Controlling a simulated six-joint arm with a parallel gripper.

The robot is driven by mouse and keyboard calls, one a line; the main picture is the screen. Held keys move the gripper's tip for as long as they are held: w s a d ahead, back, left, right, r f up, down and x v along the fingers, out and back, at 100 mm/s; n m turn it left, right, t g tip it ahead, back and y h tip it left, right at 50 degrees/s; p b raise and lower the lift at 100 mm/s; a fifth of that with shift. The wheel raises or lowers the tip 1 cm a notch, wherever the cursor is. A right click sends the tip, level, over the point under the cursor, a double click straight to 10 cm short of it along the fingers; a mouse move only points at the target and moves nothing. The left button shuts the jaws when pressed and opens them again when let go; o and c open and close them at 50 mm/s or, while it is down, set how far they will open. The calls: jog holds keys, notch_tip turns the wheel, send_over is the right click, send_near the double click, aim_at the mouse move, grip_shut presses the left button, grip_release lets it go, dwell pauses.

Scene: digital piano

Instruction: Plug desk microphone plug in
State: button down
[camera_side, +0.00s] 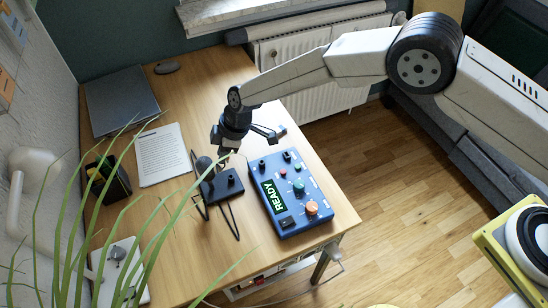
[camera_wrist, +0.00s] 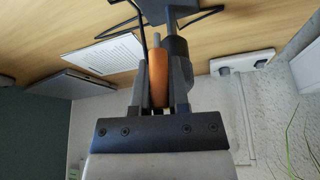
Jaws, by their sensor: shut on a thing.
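In the wrist view, my gripper (camera_wrist: 160,88) is shut on an orange-brown plug (camera_wrist: 159,72). The plug's grey tip (camera_wrist: 157,42) points away from the palm, towards the desk. In the side view my gripper (camera_side: 226,152) is above the desk, behind the black box on wire legs (camera_side: 222,186) and left of the blue box (camera_side: 288,192). The plug is too small to make out there. The blue box has a green READY display (camera_side: 273,196), knobs and buttons. A dark rounded head, perhaps the microphone (camera_side: 203,165), is beside the black box.
A printed sheet (camera_side: 162,154) and a closed laptop (camera_side: 121,101) lie on the left of the desk (camera_side: 205,80). A black holder (camera_side: 108,181) and a white device (camera_side: 119,270) are near the wall. Plant leaves cross the foreground. The desk's rear is mostly clear.

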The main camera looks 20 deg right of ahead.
jog(key=shift+f, duration=2.65)
jog(key=shift+f, duration=1.45)
jog(key=c, duration=0.5)
grip_release()
jog(key=shift+c, duration=0.2)
jog(key=shift+r, duration=0.1)
jog(key=v, duration=0.7)
jog(key=shift+d+r, duration=0.2)
jog(key=shift+r, duration=0.05)
